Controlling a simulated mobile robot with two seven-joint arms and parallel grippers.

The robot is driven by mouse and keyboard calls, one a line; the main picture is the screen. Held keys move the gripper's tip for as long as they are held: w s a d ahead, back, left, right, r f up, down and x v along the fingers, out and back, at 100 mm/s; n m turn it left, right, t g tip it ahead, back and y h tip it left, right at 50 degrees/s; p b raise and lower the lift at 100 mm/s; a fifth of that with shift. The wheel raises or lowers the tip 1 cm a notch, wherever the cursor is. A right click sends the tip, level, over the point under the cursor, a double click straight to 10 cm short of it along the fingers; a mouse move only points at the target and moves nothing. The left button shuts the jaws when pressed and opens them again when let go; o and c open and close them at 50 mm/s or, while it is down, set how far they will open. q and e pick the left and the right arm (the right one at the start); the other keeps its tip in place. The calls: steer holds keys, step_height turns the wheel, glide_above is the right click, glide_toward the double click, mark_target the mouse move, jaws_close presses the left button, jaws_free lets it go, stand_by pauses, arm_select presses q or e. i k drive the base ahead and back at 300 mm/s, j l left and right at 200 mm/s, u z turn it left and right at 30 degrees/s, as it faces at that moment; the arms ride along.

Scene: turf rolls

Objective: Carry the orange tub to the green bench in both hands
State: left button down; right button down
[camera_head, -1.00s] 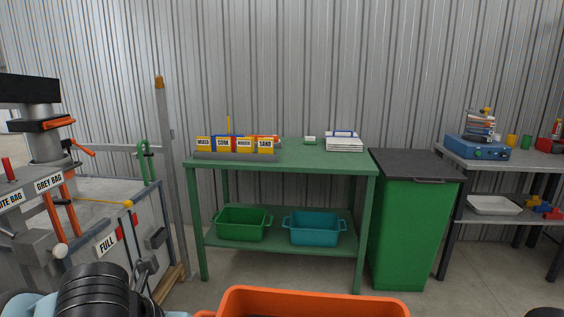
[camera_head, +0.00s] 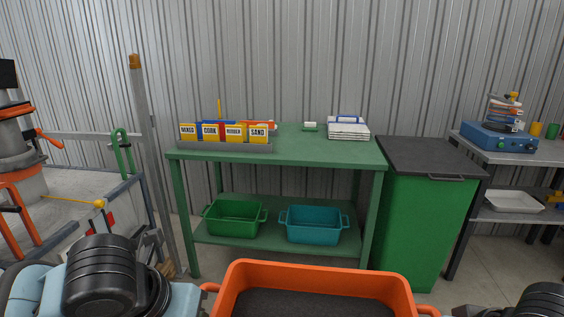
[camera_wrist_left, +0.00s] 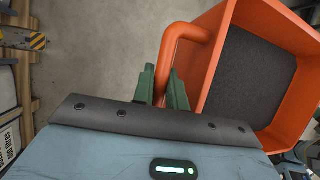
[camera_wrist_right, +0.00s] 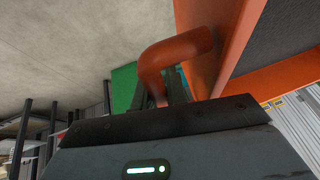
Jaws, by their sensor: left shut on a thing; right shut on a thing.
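The orange tub (camera_head: 318,272) is at the bottom middle of the head view, in front of the green bench (camera_head: 290,155). Its floor is dark grey and grainy, and I see nothing else inside. My left gripper (camera_wrist_left: 165,88) is shut on the tub's left handle (camera_wrist_left: 184,40). My right gripper (camera_wrist_right: 163,95) is shut on the right handle (camera_wrist_right: 176,54). In the head view both gripper tips are out of sight. The bench top is bare at its middle and front right.
A box of labelled cards (camera_head: 225,135) stands at the bench's left, a white stack (camera_head: 348,130) at its back right. Green (camera_head: 235,218) and teal (camera_head: 313,225) tubs sit on its lower shelf. A green bin (camera_head: 425,215) stands right of it, a post (camera_head: 150,150) left.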

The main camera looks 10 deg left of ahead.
mark_target(330, 148)
steer(key=i+l, duration=0.1)
steer(key=i, duration=0.6)
steer(key=i+l, duration=0.1)
steer(key=i, duration=0.65)
steer(key=i+l, duration=0.1)
steer(key=i, duration=0.6)
